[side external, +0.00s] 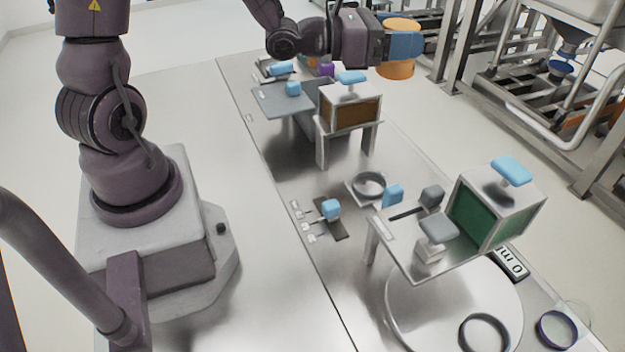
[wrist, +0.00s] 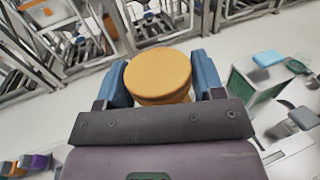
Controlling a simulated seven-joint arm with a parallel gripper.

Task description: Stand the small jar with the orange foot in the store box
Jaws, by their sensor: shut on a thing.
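My gripper (side external: 405,46) is shut on a round orange piece (side external: 398,69), held in the air high above the far end of the bench. In the wrist view the orange piece (wrist: 158,74) sits between the two blue fingers. I take it for the orange-footed jar; no clear jar body shows. Two boxes stand on raised stands: a green-sided one (side external: 492,213) at the right and a brown-fronted one (side external: 350,108) further back. Each has a blue-handled piece on top. I cannot tell which is the store box. The green-sided box also shows in the wrist view (wrist: 243,88).
Near the front right lie a dark ring (side external: 484,334) and a purple-rimmed round dish (side external: 556,330). A grey ring (side external: 368,185) and a blue-knobbed slider plate (side external: 331,210) lie mid-bench. Metal frames (side external: 560,110) stand beyond the bench. The bench's left part is clear.

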